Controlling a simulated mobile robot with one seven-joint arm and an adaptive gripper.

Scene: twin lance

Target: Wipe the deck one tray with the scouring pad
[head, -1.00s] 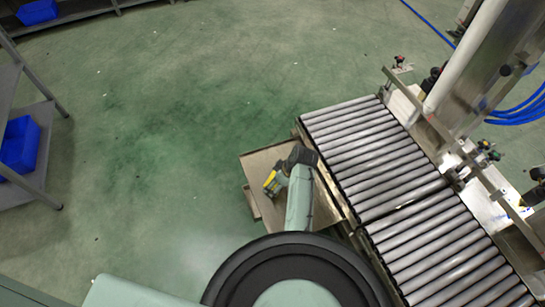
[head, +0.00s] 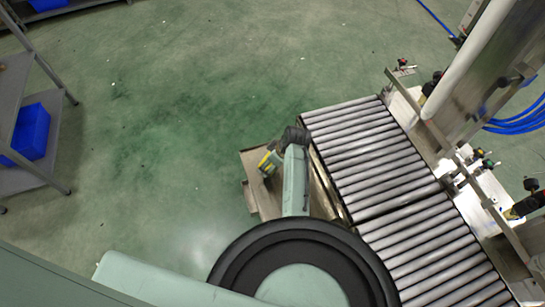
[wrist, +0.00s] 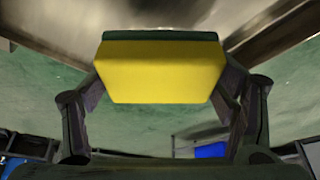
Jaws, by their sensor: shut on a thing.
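The scouring pad (head: 266,164) is yellow with a green layer, and my gripper (head: 274,158) holds it at the end of my arm. In the wrist view the pad (wrist: 160,72) sits between both fingers, yellow face towards the camera and dark green layer along its top edge. A flat brownish metal tray surface (head: 262,197) lies beside the roller conveyor, partly hidden by my arm. I cannot tell whether it is the deck one tray. The pad is over or near its far left part; contact cannot be told.
The roller conveyor (head: 375,160) stands right of the tray, with steel fittings beyond it. A grey shelf (head: 40,165) with a blue bin (head: 30,133) stands at the left. Green floor (head: 190,110) between is open.

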